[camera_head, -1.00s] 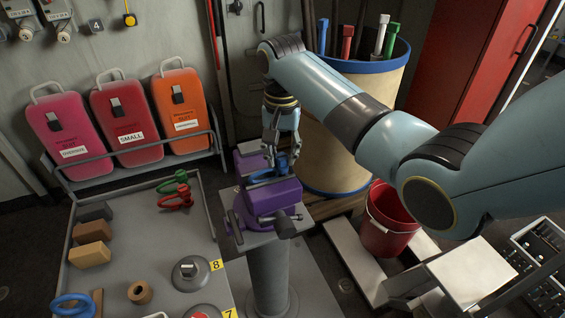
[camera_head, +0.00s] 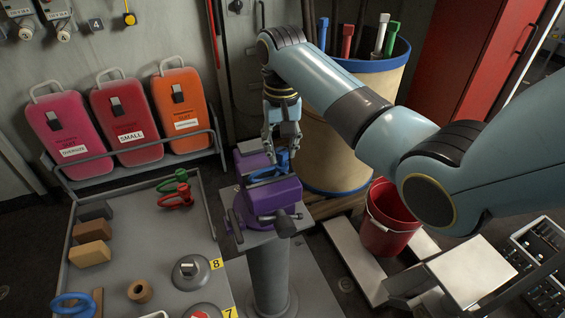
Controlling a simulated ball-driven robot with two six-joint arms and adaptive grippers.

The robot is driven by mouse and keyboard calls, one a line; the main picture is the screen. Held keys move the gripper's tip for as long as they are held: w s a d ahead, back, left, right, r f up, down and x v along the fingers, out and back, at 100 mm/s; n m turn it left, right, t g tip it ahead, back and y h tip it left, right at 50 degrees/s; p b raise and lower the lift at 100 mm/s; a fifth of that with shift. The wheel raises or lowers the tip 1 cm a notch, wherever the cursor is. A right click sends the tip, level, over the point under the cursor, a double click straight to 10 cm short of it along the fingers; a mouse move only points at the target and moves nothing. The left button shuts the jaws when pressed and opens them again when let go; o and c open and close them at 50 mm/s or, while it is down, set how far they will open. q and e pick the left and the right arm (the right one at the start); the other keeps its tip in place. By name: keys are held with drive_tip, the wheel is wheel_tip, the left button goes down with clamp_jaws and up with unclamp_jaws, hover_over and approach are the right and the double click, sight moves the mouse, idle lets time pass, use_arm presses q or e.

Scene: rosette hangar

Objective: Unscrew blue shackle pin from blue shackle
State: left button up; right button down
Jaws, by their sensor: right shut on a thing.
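The blue shackle (camera_head: 264,175) sits in the jaws of a purple vise (camera_head: 272,200) on a grey pedestal. My right gripper (camera_head: 280,158) points down just above the vise, at the right end of the shackle. It is shut on a blue piece (camera_head: 283,160) there, which looks like the blue shackle pin. The fingers hide most of the pin, so I cannot tell whether it is still in the shackle's thread. My left gripper is not in view.
A tall bin (camera_head: 335,150) stands close behind my right arm. A red bucket (camera_head: 388,222) stands right of the vise.

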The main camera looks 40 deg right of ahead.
sight(282, 150)
drive_tip(key=shift+r, duration=1.9)
drive_tip(key=shift+r, duration=0.15)
drive_tip(key=shift+r, duration=2.4)
